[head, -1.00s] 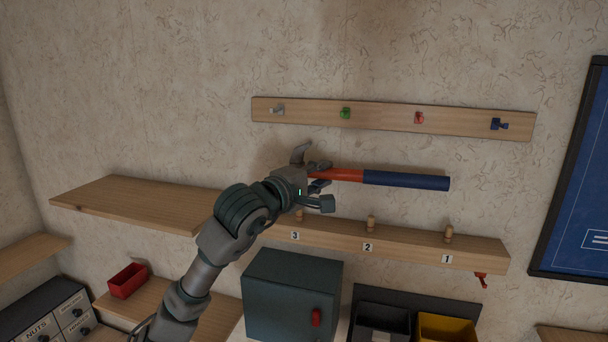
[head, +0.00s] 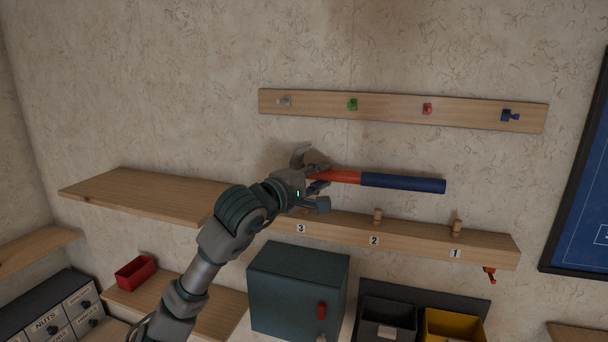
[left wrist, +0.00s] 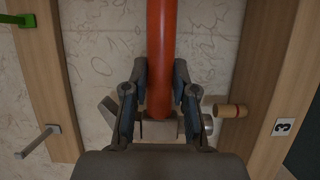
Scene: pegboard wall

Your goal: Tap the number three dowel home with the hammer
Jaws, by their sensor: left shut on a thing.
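The hammer has a red shaft (head: 343,177) with a blue grip (head: 404,183) and a grey head. My left gripper (head: 317,187) is shut on the shaft beside the head and holds the hammer nearly level above the wooden rail (head: 410,243). The number three dowel (head: 306,211) stands at the rail's label 3, mostly hidden by my gripper. In the left wrist view, the dowel (left wrist: 232,110) sticks out of the rail. The hammer's face (left wrist: 208,119) is close to the dowel's end; I cannot tell whether they touch. My right gripper is not in view.
The number two dowel (head: 377,215) and number one dowel (head: 457,227) stand farther right on the rail. A pegboard strip (head: 385,108) with coloured pegs is above. A shelf (head: 140,192) lies left, with a dark cabinet (head: 285,290) and bins (head: 452,325) below.

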